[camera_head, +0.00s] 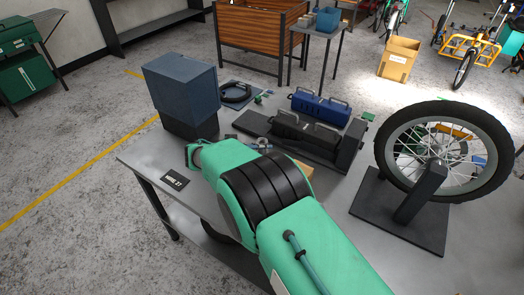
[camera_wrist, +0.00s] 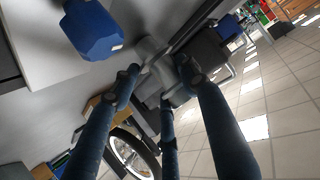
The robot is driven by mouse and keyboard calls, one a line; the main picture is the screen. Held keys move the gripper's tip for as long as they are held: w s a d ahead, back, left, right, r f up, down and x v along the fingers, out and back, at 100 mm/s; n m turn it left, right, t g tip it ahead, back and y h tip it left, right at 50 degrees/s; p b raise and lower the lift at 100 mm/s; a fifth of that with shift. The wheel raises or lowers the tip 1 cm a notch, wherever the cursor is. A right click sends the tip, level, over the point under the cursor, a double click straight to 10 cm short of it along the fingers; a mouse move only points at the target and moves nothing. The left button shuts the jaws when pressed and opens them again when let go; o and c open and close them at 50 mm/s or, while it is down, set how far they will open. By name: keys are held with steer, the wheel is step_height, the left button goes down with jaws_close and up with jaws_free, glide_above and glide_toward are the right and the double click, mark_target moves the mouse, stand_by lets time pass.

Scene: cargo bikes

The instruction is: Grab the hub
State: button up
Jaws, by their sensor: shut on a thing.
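The hub (camera_wrist: 153,68) is a small grey metal part with a rounded body, seen in the wrist view between my fingertips. My gripper (camera_wrist: 161,82) has dark blue fingers closed around it. In the head view my gripper (camera_head: 258,147) is small and partly hidden behind my green arm, over the middle of the grey workbench (camera_head: 336,226). The hub is hard to make out there. I cannot tell whether it still touches the bench.
A wheel (camera_head: 444,150) on a black stand is at the right of the bench.

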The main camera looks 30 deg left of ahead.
steer(key=shift+r, duration=0.1)
steer(key=shift+r+p, duration=0.55)
steer(key=shift+r, duration=0.9)
steer(key=shift+s+d+r, duration=0.1)
steer(key=shift+s+r, duration=0.05)
steer(key=shift+r, duration=0.2)
steer(key=s+d+r+p, duration=0.1)
steer(key=s+d+p, duration=0.1)
steer(key=s+d, duration=0.9)
steer(key=shift+p, duration=0.35)
steer(key=shift+d+r, duration=0.1)
